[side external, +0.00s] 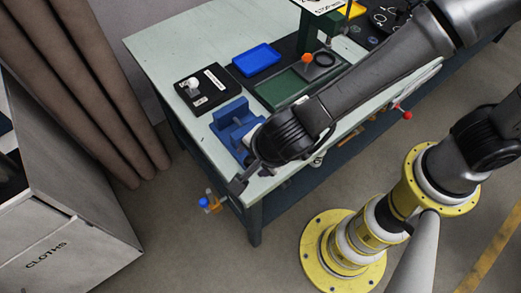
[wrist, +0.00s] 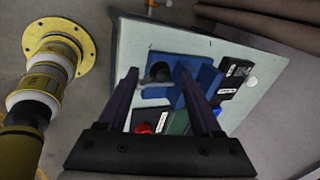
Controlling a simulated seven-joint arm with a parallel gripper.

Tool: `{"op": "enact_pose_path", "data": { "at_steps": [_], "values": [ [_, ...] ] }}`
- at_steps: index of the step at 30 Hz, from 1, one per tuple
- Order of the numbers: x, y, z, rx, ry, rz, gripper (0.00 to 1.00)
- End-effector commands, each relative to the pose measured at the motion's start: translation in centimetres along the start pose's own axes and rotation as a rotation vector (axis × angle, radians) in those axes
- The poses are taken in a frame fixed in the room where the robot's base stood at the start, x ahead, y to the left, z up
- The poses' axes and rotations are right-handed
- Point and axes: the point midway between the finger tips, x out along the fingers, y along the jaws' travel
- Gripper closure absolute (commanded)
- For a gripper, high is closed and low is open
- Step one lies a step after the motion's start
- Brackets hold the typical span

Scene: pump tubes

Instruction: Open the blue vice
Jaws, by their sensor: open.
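The blue vice (side external: 232,118) stands at the near left corner of the pale green table (side external: 165,45). In the side external view my wrist hides part of its right side. It also shows in the wrist view (wrist: 206,78), beyond my fingers. A dark round-ended part (wrist: 160,71) on the vice's near side appears between my fingertips. My gripper (wrist: 158,74) is open, with its two fingers apart and nothing visibly held. In the side external view the gripper (side external: 243,182) is at the table's front edge, beside the vice. I cannot tell whether a finger touches the vice.
A black box with a white knob (side external: 201,90) stands behind the vice. A blue tray (side external: 256,59) and a green tray (side external: 279,90) lie farther right. A red-balled lever (side external: 407,115) sticks out from the front edge. A CLOTHS cabinet (side external: 70,240) stands left, apart from the table.

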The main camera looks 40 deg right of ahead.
Motion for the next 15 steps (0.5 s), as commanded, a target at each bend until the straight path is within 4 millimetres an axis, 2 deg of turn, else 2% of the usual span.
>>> {"op": "enact_pose_path", "data": {
  "at_steps": [1,6,10,15],
  "values": [
    [-1.2,0.0,0.1,-0.001,-0.003,-0.002,0.34],
    [-4.4,0.0,0.1,0.000,-0.003,-0.001,0.34],
    [-6.0,0.0,0.0,-0.001,-0.001,0.000,0.34],
    [-6.9,0.0,0.0,-0.001,0.000,0.000,0.34]
  ]
}}
